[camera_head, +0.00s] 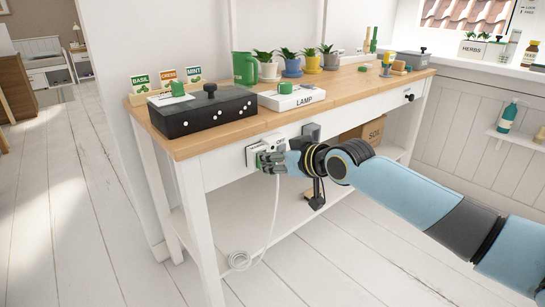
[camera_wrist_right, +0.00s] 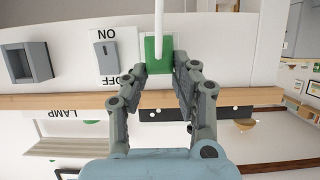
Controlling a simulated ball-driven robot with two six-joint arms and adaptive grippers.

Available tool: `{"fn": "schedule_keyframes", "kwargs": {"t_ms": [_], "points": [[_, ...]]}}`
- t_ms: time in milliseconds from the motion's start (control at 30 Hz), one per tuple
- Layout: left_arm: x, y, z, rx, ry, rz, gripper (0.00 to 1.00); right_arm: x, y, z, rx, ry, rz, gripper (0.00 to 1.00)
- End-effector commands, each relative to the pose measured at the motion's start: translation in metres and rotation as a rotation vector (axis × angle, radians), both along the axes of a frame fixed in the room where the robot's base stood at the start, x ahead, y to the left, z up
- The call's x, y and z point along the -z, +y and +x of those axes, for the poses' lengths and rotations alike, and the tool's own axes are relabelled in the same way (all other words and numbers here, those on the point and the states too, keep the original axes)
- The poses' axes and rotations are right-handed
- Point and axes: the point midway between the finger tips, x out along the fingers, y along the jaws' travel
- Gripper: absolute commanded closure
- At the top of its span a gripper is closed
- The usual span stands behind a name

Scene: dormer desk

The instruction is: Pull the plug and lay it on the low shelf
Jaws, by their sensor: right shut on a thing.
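The green plug (camera_wrist_right: 159,50) sits at the outlet on the desk's front panel, its white cord (camera_wrist_right: 159,20) running from it. My right gripper (camera_wrist_right: 159,72) is shut on the plug, one finger on each side. In the head view my right gripper (camera_head: 270,160) covers most of the plug, beside the white outlet plate (camera_head: 252,155). The cord (camera_head: 275,210) hangs down to a loose coil at lower left. I cannot tell how deep the plug sits. The low shelf (camera_head: 258,222) is the white board under the desk. My left gripper is not in view.
An ON/OFF switch (camera_wrist_right: 107,52) and a grey box (camera_wrist_right: 27,62) are beside the plug. A black box (camera_head: 205,110), a LAMP box (camera_head: 290,97) and potted plants stand on the desktop. A cardboard box (camera_head: 372,130) stands at the shelf's right end. The shelf's left part looks mostly clear.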

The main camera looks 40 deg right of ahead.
Motion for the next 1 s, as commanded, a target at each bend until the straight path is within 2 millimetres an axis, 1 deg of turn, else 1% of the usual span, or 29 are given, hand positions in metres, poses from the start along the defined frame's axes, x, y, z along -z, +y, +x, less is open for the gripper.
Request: {"fn": "schedule_keyframes", "kwargs": {"t_ms": [33,1000], "points": [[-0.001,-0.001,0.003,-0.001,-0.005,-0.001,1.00,0.000,0.000,-0.001,0.000,0.001,0.000,1.00],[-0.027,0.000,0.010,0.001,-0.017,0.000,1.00,0.000,-0.003,-0.042,0.000,0.000,0.000,1.00]]}}
